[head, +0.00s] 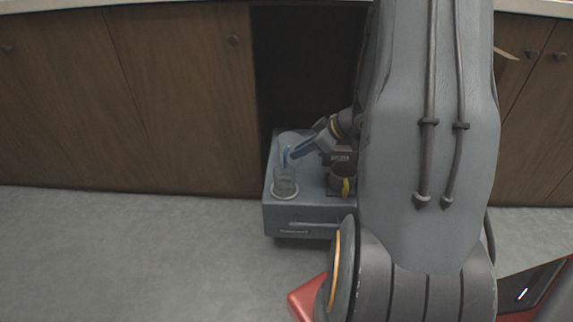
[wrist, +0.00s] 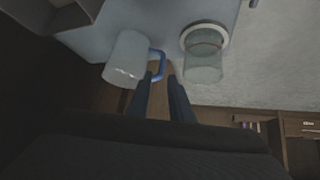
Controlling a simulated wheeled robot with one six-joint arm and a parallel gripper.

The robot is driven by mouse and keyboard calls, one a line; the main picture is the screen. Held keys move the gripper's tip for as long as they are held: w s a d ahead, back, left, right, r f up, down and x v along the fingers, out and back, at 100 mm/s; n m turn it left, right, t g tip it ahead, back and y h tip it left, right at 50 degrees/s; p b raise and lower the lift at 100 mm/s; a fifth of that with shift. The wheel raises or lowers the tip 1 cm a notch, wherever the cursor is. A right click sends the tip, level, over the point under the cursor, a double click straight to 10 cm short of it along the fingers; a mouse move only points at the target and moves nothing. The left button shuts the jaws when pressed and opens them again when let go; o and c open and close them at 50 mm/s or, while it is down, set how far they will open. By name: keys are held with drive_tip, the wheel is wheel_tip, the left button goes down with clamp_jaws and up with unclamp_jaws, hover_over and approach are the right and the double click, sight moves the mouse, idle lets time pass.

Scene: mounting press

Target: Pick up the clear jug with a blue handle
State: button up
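The clear jug with a blue handle (wrist: 124,60) stands on the grey-blue machine top. Its handle (wrist: 158,64) faces my gripper. In the head view the jug (head: 281,154) is small and partly hidden behind a clear glass vessel. My gripper (wrist: 160,76) has its two dark fingers apart, with the lower part of the handle between or just beyond the fingertips. I cannot tell whether a finger touches the handle. In the head view my gripper (head: 296,152) reaches in from the right, close to the jug.
A clear glass vessel (wrist: 205,66) on a pale round base is beside the jug; it also shows in the head view (head: 286,184). The grey-blue machine (head: 282,216) stands in a dark gap between wooden cabinets (head: 180,90). Grey floor at left is clear.

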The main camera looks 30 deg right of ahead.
sight(285, 162)
drive_tip(key=shift+y, duration=0.3)
drive_tip(key=b+x, duration=0.2)
drive_tip(key=x, duration=0.1)
drive_tip(key=b+x, duration=0.4)
drive_tip(key=x, duration=0.1)
drive_tip(key=shift+s+d+f, duration=0.1)
drive_tip(key=shift+f, duration=0.5)
clamp_jaws()
